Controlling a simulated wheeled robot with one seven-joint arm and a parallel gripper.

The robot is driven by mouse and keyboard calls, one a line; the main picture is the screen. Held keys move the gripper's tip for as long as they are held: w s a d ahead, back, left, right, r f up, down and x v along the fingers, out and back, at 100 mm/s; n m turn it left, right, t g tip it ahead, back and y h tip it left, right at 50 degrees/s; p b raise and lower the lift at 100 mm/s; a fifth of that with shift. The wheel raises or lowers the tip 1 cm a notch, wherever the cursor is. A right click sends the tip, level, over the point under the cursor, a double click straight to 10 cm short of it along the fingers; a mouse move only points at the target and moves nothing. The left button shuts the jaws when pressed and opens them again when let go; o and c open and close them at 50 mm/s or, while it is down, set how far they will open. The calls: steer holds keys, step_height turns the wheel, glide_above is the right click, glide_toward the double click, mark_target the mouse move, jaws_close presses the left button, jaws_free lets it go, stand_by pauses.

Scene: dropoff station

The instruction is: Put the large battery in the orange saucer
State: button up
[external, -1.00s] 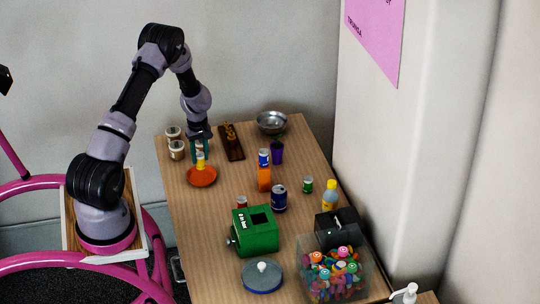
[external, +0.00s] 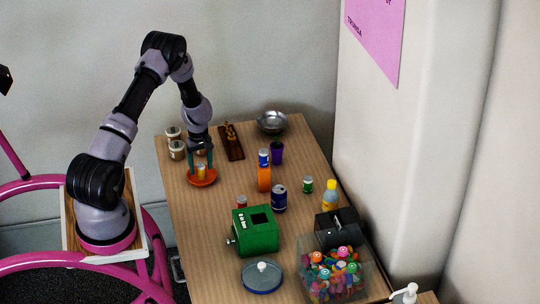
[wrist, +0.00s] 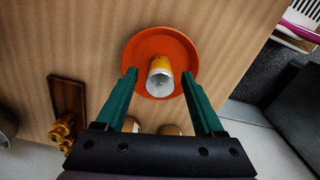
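The large battery (external: 201,171), yellow-orange with a silver end, stands in the orange saucer (external: 202,183). In the wrist view the battery (wrist: 160,78) is a little below the middle of the saucer (wrist: 150,45), and its silver end faces the camera. My gripper (external: 200,163) is above the saucer with its green fingers spread on either side of the battery. In the wrist view my gripper (wrist: 158,75) is open, and a gap shows between each fingertip and the battery.
Several jars (external: 177,150) stand behind the saucer. A dark wooden tray (external: 232,146) with yellow pieces lies to its right. The tabletop left of the green box is clear.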

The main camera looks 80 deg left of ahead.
step_height(320, 180, up, 12)
steer(key=shift+r, duration=0.15)
stand_by(0.5)
step_height(320, 180, up, 7)
steer(key=m, duration=0.2)
glide_above(201, 164)
steer(key=w+d, duration=0.3)
steer(key=w, duration=0.1)
steer(key=w+d+r+m+t+y, duration=0.25)
steer(key=d+r+m, duration=0.65)
steer(key=d+r, duration=1.2)
steer(key=s+d+r+m+t, duration=0.2)
steer(key=s+d+r+m, duration=0.5)
steer(key=d+r, duration=0.45)
steer(key=s+d+r+m+t, duration=0.1)
steer(key=s+d+m+t, duration=0.1)
steer(key=s+d+m, duration=0.4)
steer(key=s+d, duration=0.2)
steer(key=s, duration=0.1)
steer(key=shift+s+d+t, duration=0.35)
steer(key=shift+s, duration=0.05)
